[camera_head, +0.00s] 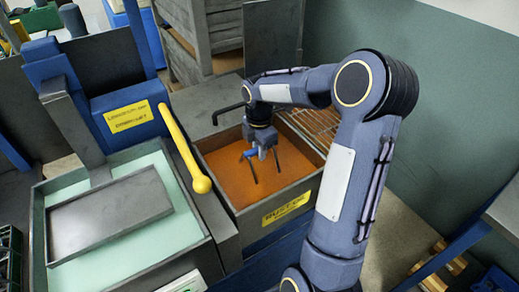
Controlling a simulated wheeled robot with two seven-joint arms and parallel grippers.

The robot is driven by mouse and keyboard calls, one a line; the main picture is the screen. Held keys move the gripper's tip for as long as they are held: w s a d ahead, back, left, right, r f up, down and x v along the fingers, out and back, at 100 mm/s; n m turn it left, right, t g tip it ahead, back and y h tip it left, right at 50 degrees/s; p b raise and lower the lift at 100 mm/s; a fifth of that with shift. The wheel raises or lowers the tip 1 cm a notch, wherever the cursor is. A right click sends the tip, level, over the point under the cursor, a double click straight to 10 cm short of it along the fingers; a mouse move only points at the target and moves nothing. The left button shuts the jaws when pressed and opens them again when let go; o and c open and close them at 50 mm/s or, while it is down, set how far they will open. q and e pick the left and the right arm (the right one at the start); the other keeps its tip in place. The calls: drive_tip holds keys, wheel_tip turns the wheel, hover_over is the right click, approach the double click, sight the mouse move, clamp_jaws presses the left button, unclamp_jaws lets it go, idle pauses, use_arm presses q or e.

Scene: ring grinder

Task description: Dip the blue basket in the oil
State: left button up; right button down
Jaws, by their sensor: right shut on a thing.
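My right gripper (261,151) reaches down over the orange-brown oil (222,172) in the right-hand tank. It is shut on a small blue handle (250,154), which I take to be the blue basket's. Thin dark rods stand in the oil just below and beside the gripper. The basket's body does not show; it seems to be under the oil surface. The oil tank (287,208) has a grey rim and a yellow label on its front. My left gripper is not in view.
A yellow-handled lever (185,150) stands between the tanks. The left tank (130,249) holds pale green liquid and a grey tray-like plate (109,213). A wire rack (318,128) lies behind the oil tank at the right. Wooden pallets (437,265) lie on the floor at lower right.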

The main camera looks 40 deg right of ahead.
wheel_tip(320, 180, up, 17)
drive_tip(key=p, duration=1.4)
idle(1.0)
drive_tip(key=shift+f, duration=0.1)
idle(1.7)
